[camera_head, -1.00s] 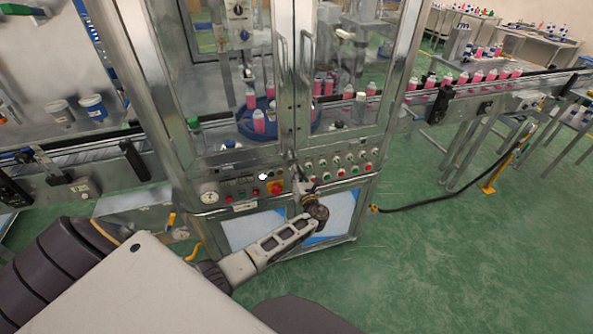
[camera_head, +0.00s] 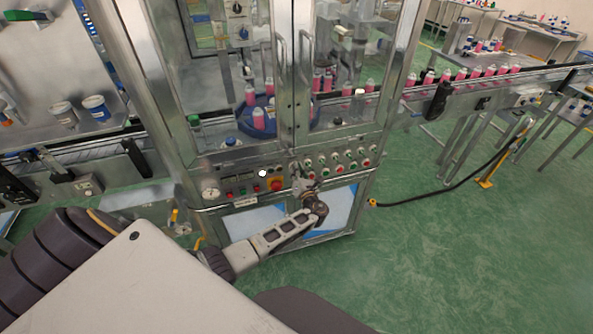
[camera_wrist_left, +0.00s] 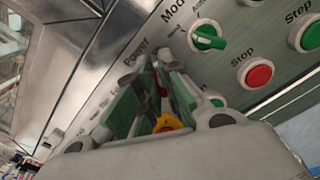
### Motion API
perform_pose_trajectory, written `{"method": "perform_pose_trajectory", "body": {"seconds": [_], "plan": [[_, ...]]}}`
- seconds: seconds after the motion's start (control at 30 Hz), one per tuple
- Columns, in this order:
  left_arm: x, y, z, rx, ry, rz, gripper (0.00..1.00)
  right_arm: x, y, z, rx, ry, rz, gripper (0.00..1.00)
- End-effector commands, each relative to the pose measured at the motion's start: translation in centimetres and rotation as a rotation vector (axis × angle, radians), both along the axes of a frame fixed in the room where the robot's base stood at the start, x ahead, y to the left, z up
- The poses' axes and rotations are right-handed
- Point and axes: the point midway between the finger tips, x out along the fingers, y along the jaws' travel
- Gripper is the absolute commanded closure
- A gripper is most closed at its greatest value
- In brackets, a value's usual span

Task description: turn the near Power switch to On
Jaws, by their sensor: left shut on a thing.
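My right gripper is not in view.
A red Stop button (camera_wrist_left: 259,75) and other buttons lie close to the fingers. Glass doors with handles (camera_head: 280,55) stand above the panel. A conveyor with pink bottles (camera_head: 475,73) runs to the right. The green floor (camera_head: 440,260) is clear at the front right.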

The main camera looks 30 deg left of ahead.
Motion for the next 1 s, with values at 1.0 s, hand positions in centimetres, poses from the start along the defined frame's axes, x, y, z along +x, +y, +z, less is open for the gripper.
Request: {"method": "perform_pose_trajectory", "body": {"seconds": [1.0], "plan": [[-2.2,-2.7,-0.1,-0.001,0.001,-0.003,0.71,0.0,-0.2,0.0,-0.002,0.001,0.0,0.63]]}}
